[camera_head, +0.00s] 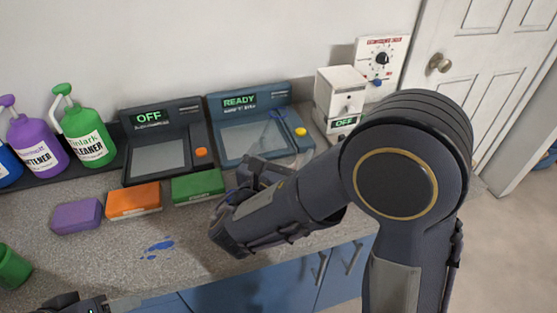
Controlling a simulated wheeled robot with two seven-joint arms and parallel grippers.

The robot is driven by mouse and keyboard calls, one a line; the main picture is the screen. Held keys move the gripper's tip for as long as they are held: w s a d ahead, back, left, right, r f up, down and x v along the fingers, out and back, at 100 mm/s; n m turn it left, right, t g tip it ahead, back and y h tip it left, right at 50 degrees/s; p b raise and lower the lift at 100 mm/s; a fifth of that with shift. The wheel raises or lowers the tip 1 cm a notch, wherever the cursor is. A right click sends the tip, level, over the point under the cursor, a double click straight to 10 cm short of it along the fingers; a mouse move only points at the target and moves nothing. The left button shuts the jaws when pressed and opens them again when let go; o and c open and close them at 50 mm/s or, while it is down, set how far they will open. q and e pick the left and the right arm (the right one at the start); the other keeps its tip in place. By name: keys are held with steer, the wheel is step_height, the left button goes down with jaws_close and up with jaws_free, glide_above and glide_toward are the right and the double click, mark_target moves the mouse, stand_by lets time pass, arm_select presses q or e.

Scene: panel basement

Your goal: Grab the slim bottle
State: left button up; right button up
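Several pump bottles stand along the wall at the left: a green cleaner bottle (87,137), a purple softener bottle (38,146) and a blue bottle (8,167) cut by the left edge. I cannot tell which of them is meant by the slim bottle. My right gripper (238,208) is above the counter, in front of the green block and well right of the bottles. Its fingertips are partly hidden by its own body, and no held thing shows. My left gripper (76,304) is mostly cut off at the bottom left, apart from the bottles.
Purple (77,216), orange (134,200) and green (198,187) blocks lie before a dark "OFF" device (163,142) and a blue "READY" device (255,127). White machines (341,98) stand further right. A green cup (12,268) is at left. Blue spots (158,246) mark otherwise clear counter.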

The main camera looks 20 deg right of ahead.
steer(key=c, duration=1.2)
steer(key=shift+o, duration=0.2)
steer(key=shift+r, duration=0.1)
